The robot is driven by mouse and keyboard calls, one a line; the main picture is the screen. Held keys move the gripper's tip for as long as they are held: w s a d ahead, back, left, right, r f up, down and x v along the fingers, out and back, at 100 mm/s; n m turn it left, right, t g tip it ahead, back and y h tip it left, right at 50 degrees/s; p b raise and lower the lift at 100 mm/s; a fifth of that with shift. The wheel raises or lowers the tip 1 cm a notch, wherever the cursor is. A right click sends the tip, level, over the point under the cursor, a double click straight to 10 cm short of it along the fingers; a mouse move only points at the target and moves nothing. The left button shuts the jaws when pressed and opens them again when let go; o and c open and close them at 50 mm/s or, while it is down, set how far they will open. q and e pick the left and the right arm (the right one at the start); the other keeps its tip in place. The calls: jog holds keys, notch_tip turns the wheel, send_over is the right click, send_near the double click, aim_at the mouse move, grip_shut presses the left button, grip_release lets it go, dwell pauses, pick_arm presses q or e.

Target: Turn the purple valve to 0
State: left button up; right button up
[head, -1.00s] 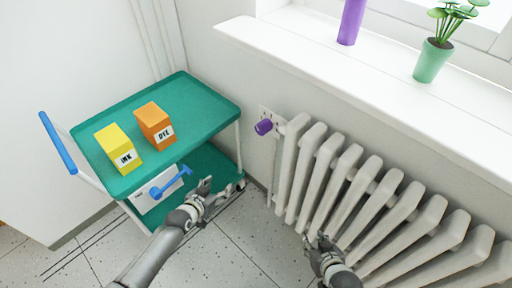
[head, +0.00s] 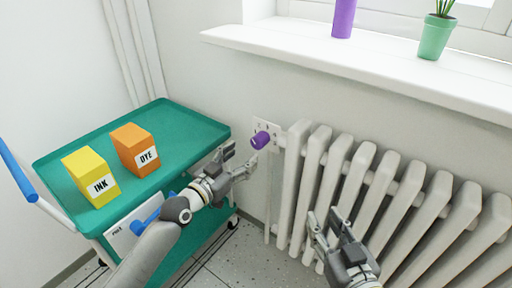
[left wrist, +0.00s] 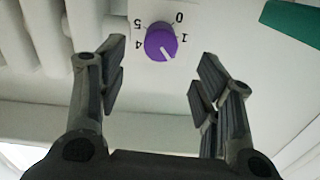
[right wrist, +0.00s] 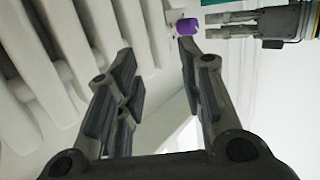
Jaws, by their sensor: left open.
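The purple valve (head: 261,140) is a round knob on a white numbered plate (head: 266,125) on the wall, left of the radiator. In the left wrist view the knob (left wrist: 160,42) lies beyond and between my open fingertips, apart from them. Its white mark points to the lower right. The digits 0, 1, 4 and 5 show upside down around it, with 0 at upper right. My left gripper (head: 240,161) is open and empty, just left of and below the knob. My right gripper (head: 324,219) is open and empty in front of the radiator.
A white ribbed radiator (head: 360,180) stands right of the valve, under a windowsill (head: 350,62) with a purple object and a potted plant. A green cart (head: 185,125) with ink and dye boxes stands to the left, close to my left arm.

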aim_at(255, 144)
pick_arm(q)
jog(key=b+x, duration=0.1)
jog(key=x, duration=0.5)
jog(key=shift+w+d+f+b, duration=0.1)
jog(key=shift+w+d+b, duration=0.15)
jog(key=shift+w+b, duration=0.1)
jog(key=shift+w+d, duration=0.3)
jog(key=shift+w, duration=0.15)
pick_arm(e)
notch_tip(255, 144, up, 9)
jog(key=a+t+y, duration=0.1)
jog(key=t+y, duration=0.1)
jog(key=t, duration=0.3)
jog(key=shift+s+a+r+t, duration=0.15)
jog(key=shift+s+r+t, duration=0.05)
jog(key=shift+s+t, duration=0.1)
pick_arm(q)
jog(key=c, duration=1)
jog(key=shift+c, duration=0.2)
